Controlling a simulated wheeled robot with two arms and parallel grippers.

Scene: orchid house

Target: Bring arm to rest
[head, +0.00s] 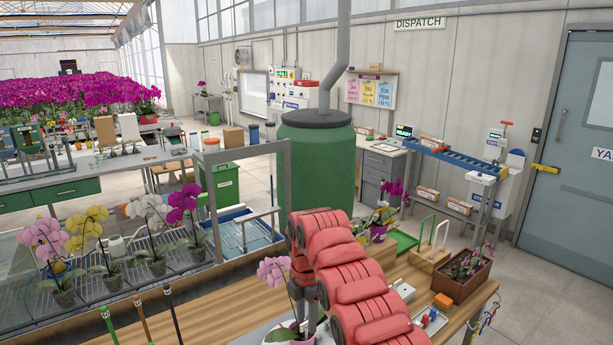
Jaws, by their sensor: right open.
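My right arm shows red and padded in the front middle of the head view. My right gripper (306,322) points down at its end, with its grey fingers open. It is close beside a potted pink orchid (272,270) in a pale pot at the bottom edge. The fingers overlap the pot's right side in the picture; I cannot tell whether they touch it. The arm hides part of the wooden bench (250,308). My left gripper is not in view.
A planter with orchids (463,275), an orange block (443,302) and a small tray (431,320) are on the bench to the right. A green tank (317,165) stands behind. Potted orchids (155,255) line a wire bench to the left. Bare bench wood shows left of my gripper.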

